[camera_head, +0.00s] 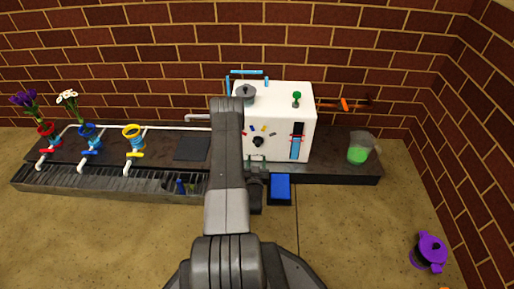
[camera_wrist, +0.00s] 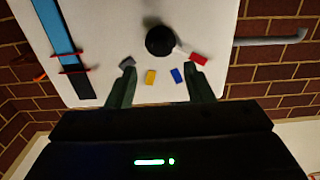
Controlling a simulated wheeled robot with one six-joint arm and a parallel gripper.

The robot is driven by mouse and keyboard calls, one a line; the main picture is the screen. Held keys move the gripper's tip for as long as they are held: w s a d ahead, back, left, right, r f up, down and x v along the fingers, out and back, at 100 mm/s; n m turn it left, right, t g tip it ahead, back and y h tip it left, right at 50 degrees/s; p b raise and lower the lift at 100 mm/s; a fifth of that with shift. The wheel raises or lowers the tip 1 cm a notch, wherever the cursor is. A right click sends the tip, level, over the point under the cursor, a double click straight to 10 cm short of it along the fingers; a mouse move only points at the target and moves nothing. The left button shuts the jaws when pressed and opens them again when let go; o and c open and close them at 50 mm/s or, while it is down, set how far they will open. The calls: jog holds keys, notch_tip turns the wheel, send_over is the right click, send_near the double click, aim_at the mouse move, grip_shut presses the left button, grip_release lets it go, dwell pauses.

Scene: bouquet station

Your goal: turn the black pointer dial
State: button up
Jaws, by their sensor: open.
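The black pointer dial (camera_head: 258,141) sits on the front of a white box (camera_head: 281,103). In the wrist view the dial (camera_wrist: 160,41) is a round black knob, with a pale strip beside it towards the red mark (camera_wrist: 198,58). Grey (camera_wrist: 128,62), yellow (camera_wrist: 150,77) and blue (camera_wrist: 176,75) marks also lie around it. My gripper (camera_wrist: 159,70) is open, its two dark green fingers apart and empty. The fingertips point at the panel, and the dial appears beyond them, between their lines. In the head view my gripper (camera_head: 257,163) is just below the dial, partly hidden by my arm.
A blue slider strip with red clips (camera_head: 296,142) is right of the dial. A blue block (camera_head: 280,188) sits below the box. A jar with green contents (camera_head: 359,149) stands right on the dark counter (camera_head: 340,172). Coloured valves (camera_head: 133,134) line the left. A purple pot (camera_head: 430,251) is front right.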

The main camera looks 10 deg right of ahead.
aim_at(258, 146)
jog(key=b+x, duration=0.2)
jog(key=x, duration=0.6)
jog(key=shift+w+d, duration=0.1)
jog(key=shift+w, duration=0.3)
jog(key=c, duration=1)
